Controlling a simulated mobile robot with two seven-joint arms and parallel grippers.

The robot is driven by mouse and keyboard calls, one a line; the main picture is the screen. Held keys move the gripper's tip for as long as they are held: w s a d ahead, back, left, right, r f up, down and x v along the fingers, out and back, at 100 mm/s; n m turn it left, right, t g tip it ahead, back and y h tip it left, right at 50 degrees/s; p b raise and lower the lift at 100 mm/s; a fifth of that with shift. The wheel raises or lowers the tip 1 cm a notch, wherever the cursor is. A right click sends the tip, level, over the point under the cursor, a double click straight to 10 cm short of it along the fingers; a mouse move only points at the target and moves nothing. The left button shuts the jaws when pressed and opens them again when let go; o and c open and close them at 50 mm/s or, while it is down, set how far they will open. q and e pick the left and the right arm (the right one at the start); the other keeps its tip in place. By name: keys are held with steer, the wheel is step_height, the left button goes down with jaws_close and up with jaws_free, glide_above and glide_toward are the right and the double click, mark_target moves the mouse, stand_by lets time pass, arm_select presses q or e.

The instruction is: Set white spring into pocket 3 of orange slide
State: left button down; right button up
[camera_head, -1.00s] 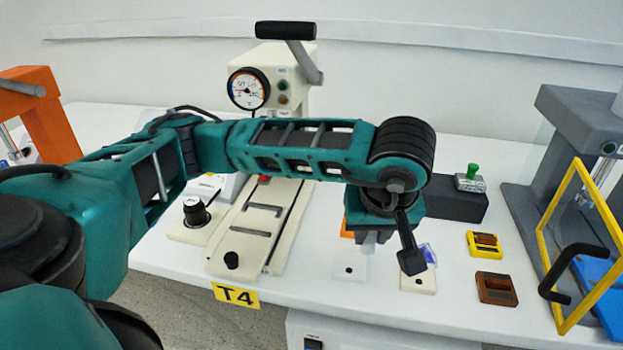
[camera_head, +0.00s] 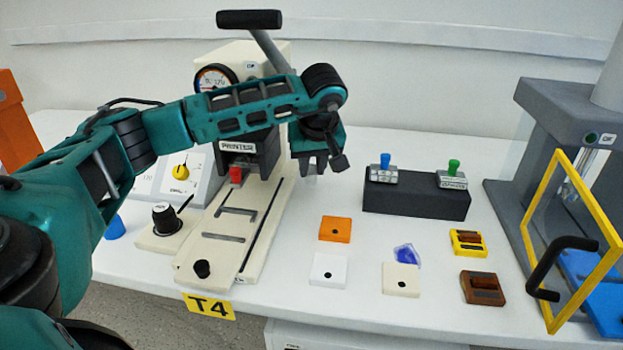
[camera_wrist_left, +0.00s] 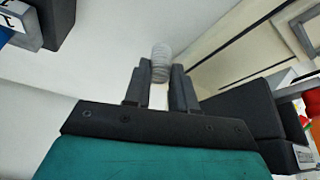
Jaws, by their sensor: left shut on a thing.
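In the wrist view my left gripper (camera_wrist_left: 160,82) is shut on the white spring (camera_wrist_left: 160,60), a pale ribbed coil between the fingertips that sticks out past them. In the head view the same gripper (camera_head: 318,165) hangs above the white table, right of the printer and left of the black block. I cannot make out the spring there. A small orange square piece with a dark hole (camera_head: 335,229) lies on the table in front of the gripper. I cannot make out an orange slide with numbered pockets. My right gripper is not in view.
The cream printer (camera_head: 187,250) stands left of the gripper. A black block (camera_head: 415,202) holds blue- and green-handled stamps. White (camera_head: 328,268), cream (camera_head: 401,283), yellow (camera_head: 468,242) and brown (camera_head: 482,288) pieces lie in front. A grey press with a yellow-framed guard (camera_head: 527,220) stands right, an orange structure (camera_head: 14,125) far left.

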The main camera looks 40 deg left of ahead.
mark_target(312, 174)
arm_select(q)
steer(key=shift+w+a, duration=0.15)
step_height(312, 174, down, 4)
steer(key=shift+r+b, duration=0.2)
steer(key=shift+b, duration=0.25)
steer(key=c, duration=0.9)
jaws_free()
